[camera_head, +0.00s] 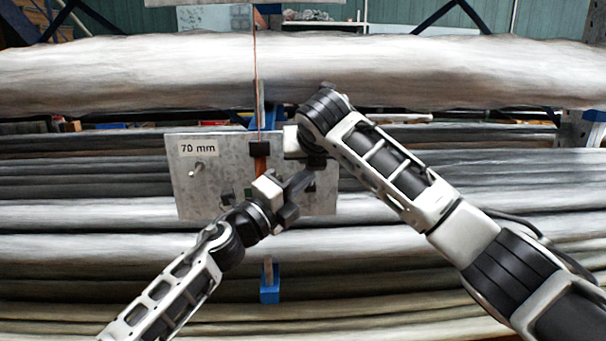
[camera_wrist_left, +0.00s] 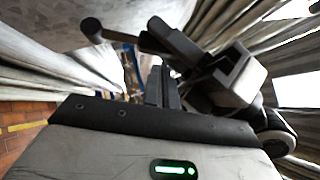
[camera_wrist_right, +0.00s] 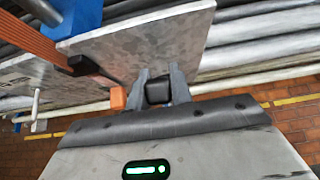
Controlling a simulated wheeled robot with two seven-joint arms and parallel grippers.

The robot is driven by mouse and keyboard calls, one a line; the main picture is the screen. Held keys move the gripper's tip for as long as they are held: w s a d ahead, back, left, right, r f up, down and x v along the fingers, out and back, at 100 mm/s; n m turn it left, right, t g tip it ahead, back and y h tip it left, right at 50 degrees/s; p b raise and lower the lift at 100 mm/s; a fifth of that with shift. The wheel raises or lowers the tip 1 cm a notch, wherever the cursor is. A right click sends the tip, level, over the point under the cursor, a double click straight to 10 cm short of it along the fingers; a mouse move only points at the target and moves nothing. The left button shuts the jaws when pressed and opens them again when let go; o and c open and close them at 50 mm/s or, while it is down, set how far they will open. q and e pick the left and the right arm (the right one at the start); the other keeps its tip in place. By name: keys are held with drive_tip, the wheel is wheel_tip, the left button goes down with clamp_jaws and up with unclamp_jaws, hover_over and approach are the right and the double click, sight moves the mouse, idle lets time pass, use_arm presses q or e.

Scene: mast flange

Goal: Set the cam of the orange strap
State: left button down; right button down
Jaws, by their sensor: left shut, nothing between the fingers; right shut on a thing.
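The orange strap (camera_head: 261,164) runs as a thin band down to a black buckle (camera_head: 260,149) at the grey plate (camera_head: 320,200) labelled 70 mm. In the right wrist view the strap (camera_wrist_right: 38,40) crosses the upper left beside the plate (camera_wrist_right: 145,42). My right gripper (camera_wrist_right: 157,88) is shut on a small black block (camera_wrist_right: 157,92) at the plate's edge; I cannot tell if this is the cam's lever. My arms hide part of the plate.
A pale peg (camera_head: 197,169) sticks out of the plate's left side. A blue block (camera_head: 269,290) sits below the plate. A large wrapped roll (camera_head: 130,75) spans above, and several long grey rolls lie behind. My two arms are close together at the plate.

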use_arm(q)
drive_tip(key=shift+w+r, duration=0.25)
drive_tip(key=shift+w, duration=0.3)
use_arm(e)
drive_tip(key=shift+a+r, duration=0.1)
drive_tip(key=shift+a, duration=0.15)
use_arm(q)
drive_tip(key=shift+w+a+r, duration=0.25)
drive_tip(key=shift+w+r, duration=0.3)
drive_tip(key=shift+w, duration=0.15)
use_arm(e)
drive_tip(key=c, duration=1.2)
unclamp_jaws()
drive_tip(key=shift+d, duration=0.15)
drive_tip(key=shift+c, duration=0.2)
drive_tip(key=shift+d, duration=0.1)
use_arm(q)
drive_tip(key=shift+d+f, duration=0.1)
drive_tip(key=shift+d, duration=0.1)
drive_tip(key=shift+s, duration=0.1)
